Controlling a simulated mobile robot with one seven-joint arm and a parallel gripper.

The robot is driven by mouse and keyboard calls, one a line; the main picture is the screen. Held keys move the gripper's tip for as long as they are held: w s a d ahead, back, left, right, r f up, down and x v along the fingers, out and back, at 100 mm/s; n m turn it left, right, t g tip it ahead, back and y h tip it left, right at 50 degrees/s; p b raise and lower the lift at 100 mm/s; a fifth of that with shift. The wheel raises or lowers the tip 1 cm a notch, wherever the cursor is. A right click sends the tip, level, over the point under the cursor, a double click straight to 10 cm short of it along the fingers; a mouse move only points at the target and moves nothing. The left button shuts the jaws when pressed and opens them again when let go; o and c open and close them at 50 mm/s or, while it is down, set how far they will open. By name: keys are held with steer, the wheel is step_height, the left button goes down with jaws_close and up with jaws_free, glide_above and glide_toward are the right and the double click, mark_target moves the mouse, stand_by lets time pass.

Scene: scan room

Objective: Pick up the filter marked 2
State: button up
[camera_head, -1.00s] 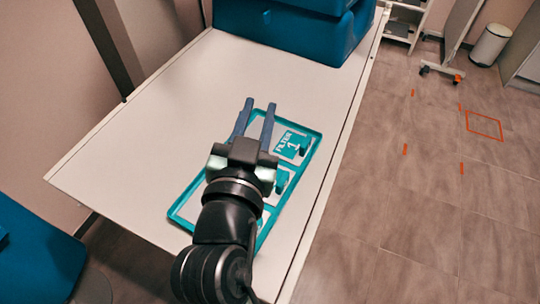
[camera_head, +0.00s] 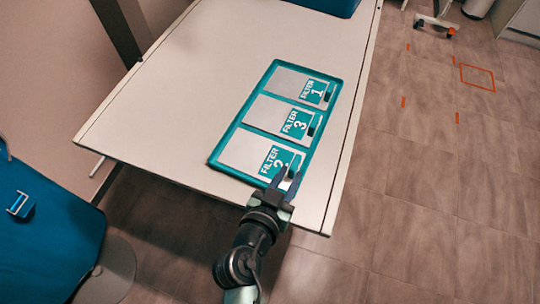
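The filter marked 2 (camera_head: 252,153) lies flat in the nearest slot of the teal tray (camera_head: 229,137). It is a pale plate with a teal label end on its right. My gripper (camera_head: 288,178) is over the right near corner of this filter, by the end of its label. Its two fingers are apart, pointing away from me over the tray edge. The filter's small dark tab is mostly hidden by the fingers; I cannot tell whether they touch it.
The filter marked 3 (camera_head: 280,115) lies in the middle slot and the filter marked 1 (camera_head: 299,84) in the far slot. The white table (camera_head: 180,115) is clear left of the tray. A blue chair (camera_head: 50,235) stands at left; open floor lies right.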

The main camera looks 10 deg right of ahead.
mark_target(291, 172)
steer(key=shift+p+x, duration=0.6)
steer(key=shift+x, duration=2.05)
steer(key=shift+a+f, duration=0.15)
jaws_close()
